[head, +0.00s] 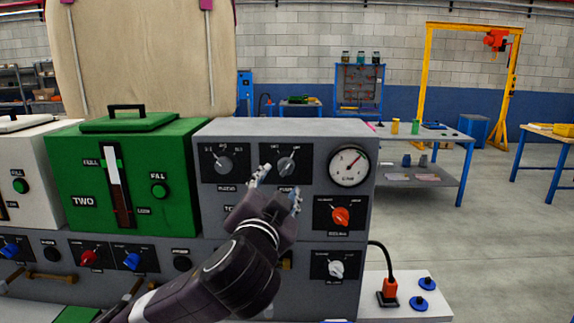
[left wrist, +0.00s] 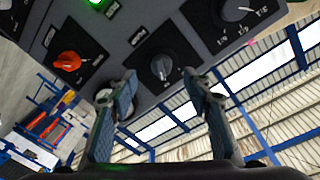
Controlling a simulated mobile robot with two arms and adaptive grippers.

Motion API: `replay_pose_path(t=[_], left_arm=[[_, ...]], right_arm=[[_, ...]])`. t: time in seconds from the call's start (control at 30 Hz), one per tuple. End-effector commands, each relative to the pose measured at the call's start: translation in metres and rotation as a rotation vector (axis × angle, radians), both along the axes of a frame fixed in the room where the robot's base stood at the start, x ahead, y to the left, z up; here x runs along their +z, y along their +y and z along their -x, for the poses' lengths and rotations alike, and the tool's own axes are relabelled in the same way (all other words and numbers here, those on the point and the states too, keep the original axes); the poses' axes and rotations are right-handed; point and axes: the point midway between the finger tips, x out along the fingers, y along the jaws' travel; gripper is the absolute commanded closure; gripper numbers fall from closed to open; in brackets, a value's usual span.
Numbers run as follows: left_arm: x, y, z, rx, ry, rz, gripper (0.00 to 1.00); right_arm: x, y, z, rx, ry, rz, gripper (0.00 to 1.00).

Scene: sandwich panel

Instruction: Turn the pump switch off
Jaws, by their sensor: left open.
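The pump switch (head: 286,164) is a grey rotary knob on a black plate, high on the grey panel (head: 300,128), left of the round gauge (head: 349,166). Its small labels are too blurred to read surely, and I cannot tell its setting. My left gripper (head: 279,186) is open just in front of and below the knob, hiding part of its plate. In the left wrist view the knob (left wrist: 163,68) shows between the open fingers (left wrist: 161,78), apart from both, with nothing held. My right gripper is not in view.
Another grey knob (head: 223,162) is to the left on the same panel. An orange knob (head: 341,216) and a white knob (head: 336,268) are below the gauge. A green tank box (head: 75,165) stands at left.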

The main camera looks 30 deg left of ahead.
Motion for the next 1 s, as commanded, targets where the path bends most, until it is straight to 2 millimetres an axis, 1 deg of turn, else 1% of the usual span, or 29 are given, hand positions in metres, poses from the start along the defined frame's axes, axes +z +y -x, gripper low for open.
replay_pose_path(t=[0.1,0.17,0.4,0.47,0.57,0.63,0.8,0.93,0.97,1.0], left_arm=[[0.001,0.004,-0.008,0.002,0.0,-0.002,0.55],[0.001,0.008,-0.015,0.004,0.002,-0.003,0.55],[0.001,0.025,-0.049,0.004,0.003,-0.002,0.55],[0.001,0.027,-0.055,0.002,0.002,-0.002,0.55],[0.001,0.031,-0.063,0.001,0.001,-0.001,0.55],[0.001,0.032,-0.067,0.001,0.0,-0.001,0.55],[0.0,0.033,-0.069,-0.001,0.0,-0.001,0.55],[0.0,0.033,-0.069,-0.001,0.0,-0.001,0.55],[0.0,0.033,-0.069,-0.001,0.0,-0.001,0.56],[0.0,0.033,-0.069,-0.001,0.0,-0.001,0.6]], right_arm=[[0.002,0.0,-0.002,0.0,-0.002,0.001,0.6],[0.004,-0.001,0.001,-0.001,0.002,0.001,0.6],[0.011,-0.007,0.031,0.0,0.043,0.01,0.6],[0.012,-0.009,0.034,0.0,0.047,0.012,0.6],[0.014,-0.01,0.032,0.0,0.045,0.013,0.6],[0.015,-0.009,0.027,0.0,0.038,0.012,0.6],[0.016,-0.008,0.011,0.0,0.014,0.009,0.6],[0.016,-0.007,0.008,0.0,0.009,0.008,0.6],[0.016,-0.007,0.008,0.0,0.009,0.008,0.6],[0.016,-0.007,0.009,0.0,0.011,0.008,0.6]])
